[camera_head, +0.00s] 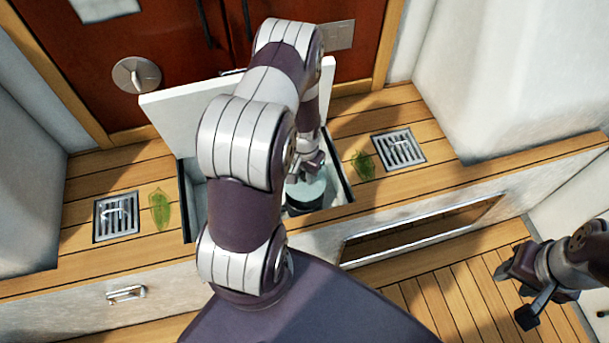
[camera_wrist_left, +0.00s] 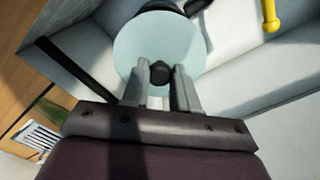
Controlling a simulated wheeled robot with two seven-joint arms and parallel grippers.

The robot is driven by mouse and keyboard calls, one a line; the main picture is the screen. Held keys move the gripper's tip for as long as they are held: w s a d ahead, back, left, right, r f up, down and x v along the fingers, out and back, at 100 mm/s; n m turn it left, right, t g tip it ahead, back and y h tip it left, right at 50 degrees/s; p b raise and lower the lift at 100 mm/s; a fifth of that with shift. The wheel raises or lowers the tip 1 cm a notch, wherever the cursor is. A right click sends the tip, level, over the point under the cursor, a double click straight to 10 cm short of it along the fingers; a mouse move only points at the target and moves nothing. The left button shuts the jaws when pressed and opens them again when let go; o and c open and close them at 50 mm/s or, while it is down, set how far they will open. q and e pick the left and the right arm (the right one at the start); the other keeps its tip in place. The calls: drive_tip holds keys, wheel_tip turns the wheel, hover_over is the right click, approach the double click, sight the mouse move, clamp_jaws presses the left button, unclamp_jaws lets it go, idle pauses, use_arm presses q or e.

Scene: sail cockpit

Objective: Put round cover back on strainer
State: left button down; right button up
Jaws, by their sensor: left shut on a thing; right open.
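The round cover (camera_wrist_left: 135,45) is a pale translucent disc with a dark knob (camera_wrist_left: 160,72) in its middle. My left gripper (camera_wrist_left: 162,80) is shut on that knob. In the head view the cover (camera_head: 306,190) shows inside the open locker, below my left gripper (camera_head: 308,168). A dark round body, likely the strainer (camera_head: 304,207), shows directly under the cover; a dark part also shows past the disc's far edge in the wrist view. I cannot tell whether cover and strainer touch. My right gripper (camera_head: 522,290) is open and empty at the lower right, above the floor.
The locker's white lid (camera_head: 172,112) stands raised behind the opening. Metal drain grates (camera_head: 117,216) and (camera_head: 398,149) lie either side, each near a green leaf (camera_head: 159,208). The locker walls are close around my left gripper. A yellow handle (camera_wrist_left: 270,16) shows inside.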

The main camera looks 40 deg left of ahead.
sight(304, 181)
use_arm(q)
wheel_tip(304, 181, down, 5)
drive_tip(key=b, duration=0.4)
drive_tip(key=shift+b, duration=0.3)
drive_tip(key=shift+f+b, duration=0.3)
drive_tip(key=shift+f, duration=0.3)
drive_tip(key=shift+s+r+p, duration=0.1)
drive_tip(key=shift+p, duration=0.35)
drive_tip(key=shift+f, duration=0.2)
idle(0.6)
idle(0.4)
idle(0.4)
drive_tip(key=shift+c, duration=1.6)
unclamp_jaws()
